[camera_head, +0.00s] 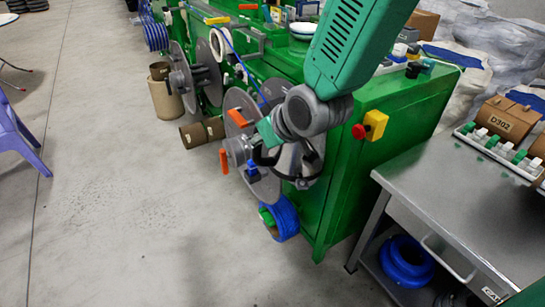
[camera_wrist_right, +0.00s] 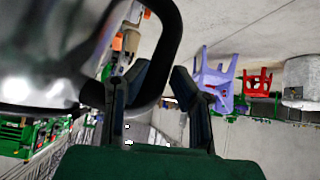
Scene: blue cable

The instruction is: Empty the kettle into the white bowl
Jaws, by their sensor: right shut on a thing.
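The kettle (camera_wrist_right: 45,75) fills the left of the right wrist view as a blurred silver body with a black loop handle (camera_wrist_right: 172,45). My right gripper (camera_wrist_right: 158,88) has its two dark fingers on either side of the lower handle and is shut on it. My left gripper is not in view.
The green machine (camera_head: 345,195) carries several grey reels (camera_head: 205,70) with orange handles. A steel table (camera_head: 470,210) stands at right, with boxes (camera_head: 507,118) and a rack of small parts. Blue cable coils lie low down. The floor at left is open, with a purple chair (camera_head: 15,135).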

